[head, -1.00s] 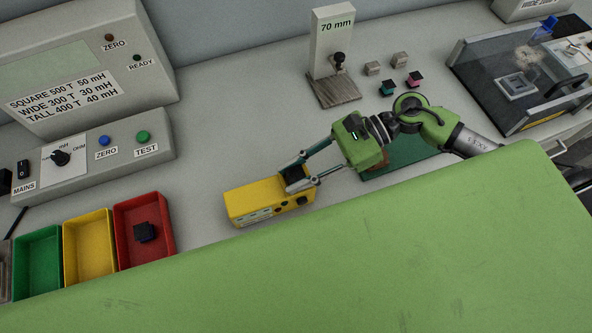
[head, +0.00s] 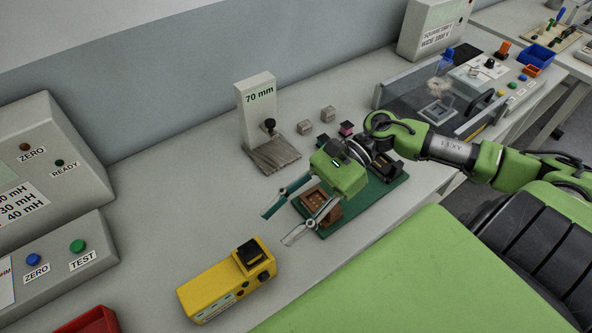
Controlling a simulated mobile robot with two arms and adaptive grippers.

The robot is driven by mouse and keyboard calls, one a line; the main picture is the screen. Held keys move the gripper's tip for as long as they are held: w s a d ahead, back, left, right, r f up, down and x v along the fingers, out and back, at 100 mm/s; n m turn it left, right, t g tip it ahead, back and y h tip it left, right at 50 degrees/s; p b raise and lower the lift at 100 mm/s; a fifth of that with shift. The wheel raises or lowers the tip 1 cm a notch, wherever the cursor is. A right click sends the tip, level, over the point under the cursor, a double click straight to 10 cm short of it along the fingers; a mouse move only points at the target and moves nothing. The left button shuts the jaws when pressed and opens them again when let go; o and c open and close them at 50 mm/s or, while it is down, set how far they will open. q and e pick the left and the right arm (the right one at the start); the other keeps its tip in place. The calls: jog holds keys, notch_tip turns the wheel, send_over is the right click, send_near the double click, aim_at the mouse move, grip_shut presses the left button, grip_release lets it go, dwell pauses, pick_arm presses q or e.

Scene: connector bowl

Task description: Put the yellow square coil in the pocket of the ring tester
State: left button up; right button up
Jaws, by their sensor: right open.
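My left gripper is not in view.
A green mat (head: 350,220) with a brown holed block (head: 316,196) lies under my right gripper. A 70 mm post (head: 257,115), grey blocks (head: 305,127) and a pink-topped piece (head: 346,128) stand behind. A red tray (head: 90,322) is at lower left. A clear-walled enclosure (head: 430,95) is at back right.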

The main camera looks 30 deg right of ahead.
jog(key=shift+v, duration=1.75)
jog(key=shift+r, duration=0.1)
